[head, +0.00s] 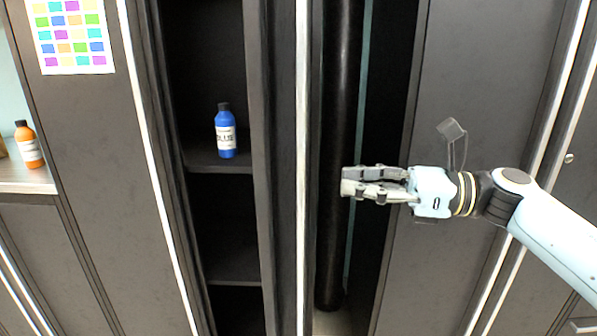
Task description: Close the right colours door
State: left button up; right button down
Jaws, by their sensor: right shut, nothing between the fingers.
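An open cupboard shows shelves left of centre. A dark door panel with a pale edge (302,120) stands at the right side of this opening, seen nearly edge-on, so it looks swung open. A sheet of coloured squares (70,35) is on the dark panel (85,150) left of the opening. My right gripper (345,181) is shut and empty, pointing left. It is to the right of the pale edge, with a visible gap in the picture, and in front of a black vertical pipe. My left gripper is not in view.
A blue bottle (226,135) stands on a cupboard shelf (205,158). An orange bottle (28,146) stands on a surface at far left. The black pipe (335,90) runs down behind my gripper. A grey panel (475,90) is at the right, behind my arm.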

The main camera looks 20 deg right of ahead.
aim_at(283, 179)
jog(key=p+x, duration=0.2)
jog(key=x, duration=0.6)
jog(key=shift+w+a+r+p, duration=0.1)
jog(key=shift+a+p, duration=0.05)
jog(key=shift+p, duration=0.15)
jog(key=shift+w+a, duration=0.1)
jog(key=shift+a, duration=0.05)
jog(key=shift+a, duration=0.1)
